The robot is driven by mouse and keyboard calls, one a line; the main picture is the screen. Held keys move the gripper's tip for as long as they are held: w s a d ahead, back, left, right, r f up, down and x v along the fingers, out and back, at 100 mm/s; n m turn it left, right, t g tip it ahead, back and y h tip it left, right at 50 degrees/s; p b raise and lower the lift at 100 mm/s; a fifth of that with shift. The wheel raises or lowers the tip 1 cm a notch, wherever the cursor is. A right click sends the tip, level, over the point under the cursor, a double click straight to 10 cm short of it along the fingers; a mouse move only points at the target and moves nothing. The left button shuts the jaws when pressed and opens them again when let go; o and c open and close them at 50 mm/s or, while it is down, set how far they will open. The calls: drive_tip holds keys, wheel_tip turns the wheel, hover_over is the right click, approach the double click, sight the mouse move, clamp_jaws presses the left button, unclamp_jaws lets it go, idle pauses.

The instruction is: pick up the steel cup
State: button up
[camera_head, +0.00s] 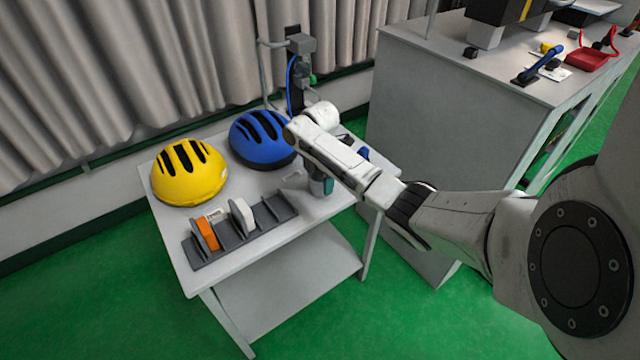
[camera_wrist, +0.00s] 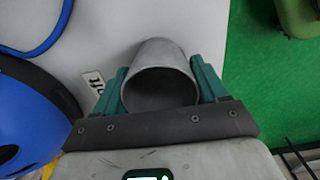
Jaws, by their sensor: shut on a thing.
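The steel cup (camera_wrist: 160,58) is a plain grey cylinder, seen mouth-on in the wrist view with its dark open inside towards the camera. My gripper (camera_wrist: 159,72) has one green finger on each side of the cup and is shut on it. In the head view my gripper (camera_head: 321,185) points down at the right part of the white table (camera_head: 265,228). The cup is mostly hidden there by my arm. I cannot tell whether its base touches the table.
A blue helmet (camera_head: 262,138) stands close left of my gripper, with a yellow helmet (camera_head: 190,172) further left. A stand (camera_head: 300,75) with a blue hose is behind. A grey cabinet (camera_head: 440,110) is at right.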

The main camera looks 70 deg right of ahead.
drive_tip(key=shift+c, duration=0.8)
drive_tip(key=shift+r, duration=0.1)
drive_tip(key=shift+r, duration=0.65)
drive_tip(key=s+a+r+p, duration=0.7)
drive_tip(key=s+a+r, duration=0.2)
drive_tip(key=a+r, duration=0.1)
drive_tip(key=shift+a+r+p, duration=0.3)
drive_tip(key=shift+r, duration=0.5)
